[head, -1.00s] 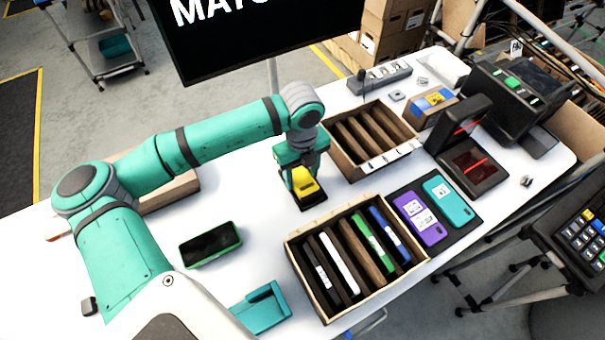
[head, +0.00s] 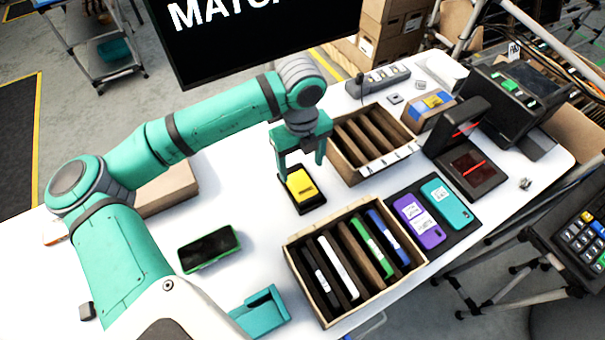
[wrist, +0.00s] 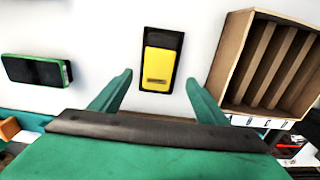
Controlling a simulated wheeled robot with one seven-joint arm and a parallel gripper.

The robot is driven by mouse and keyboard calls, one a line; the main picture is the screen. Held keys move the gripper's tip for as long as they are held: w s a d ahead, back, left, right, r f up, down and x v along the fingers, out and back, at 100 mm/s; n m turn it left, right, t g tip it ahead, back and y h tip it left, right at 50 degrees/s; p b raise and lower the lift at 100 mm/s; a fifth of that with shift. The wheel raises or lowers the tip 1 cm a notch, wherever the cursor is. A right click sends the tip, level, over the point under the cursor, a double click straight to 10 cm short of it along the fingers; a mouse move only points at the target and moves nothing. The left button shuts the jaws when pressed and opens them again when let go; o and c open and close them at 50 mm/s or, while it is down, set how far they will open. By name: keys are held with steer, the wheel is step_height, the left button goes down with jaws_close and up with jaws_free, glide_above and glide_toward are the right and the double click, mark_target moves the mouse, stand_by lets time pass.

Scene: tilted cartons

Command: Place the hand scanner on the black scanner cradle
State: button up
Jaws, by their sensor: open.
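The yellow hand scanner (head: 300,184) lies on the black scanner cradle (head: 312,204) on the white table. In the wrist view the scanner (wrist: 158,68) rests within the outline of the cradle (wrist: 163,39), whose dark end shows beyond it. My gripper (head: 301,164) is above and just behind them in the head view, with its fingers spread and nothing between them. In the wrist view its two green fingers (wrist: 157,84) stand wide apart on either side of the scanner's near end, clear of it.
An empty slotted carton (head: 343,166) stands close to the right of my gripper. A filled carton (head: 318,296) stands in front of the cradle. A green-edged phone (head: 208,249) lies to the left, and purple and teal phones lie on a dark mat (head: 462,214).

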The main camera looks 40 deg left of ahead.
step_height(320, 180, up, 6)
steer(key=shift+s+a+f, duration=0.1)
steer(key=shift+f, duration=0.1)
stand_by(0.5)
